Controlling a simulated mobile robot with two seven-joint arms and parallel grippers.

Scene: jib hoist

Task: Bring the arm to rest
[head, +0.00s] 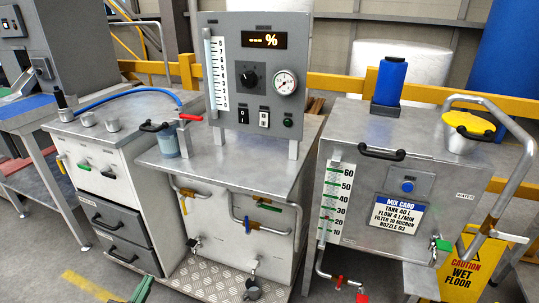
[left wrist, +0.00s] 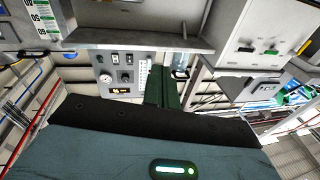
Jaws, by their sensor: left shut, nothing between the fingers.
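My left gripper (head: 142,290) shows only as green fingertips at the bottom edge of the head view, low in front of the benches. In the left wrist view its green fingers (left wrist: 165,86) lie close together, shut and empty. They are apart from the benches. The rest of my left arm is out of the head view. My right gripper is in neither view. No hoist can be made out.
The middle bench carries a control panel (head: 258,75) with a gauge and a glass jar (head: 168,143). A grey tank (head: 400,190) stands at right with a blue bottle (head: 390,80) on top. Valves and pipes stick out in front. A wet-floor sign (head: 465,270) stands lower right.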

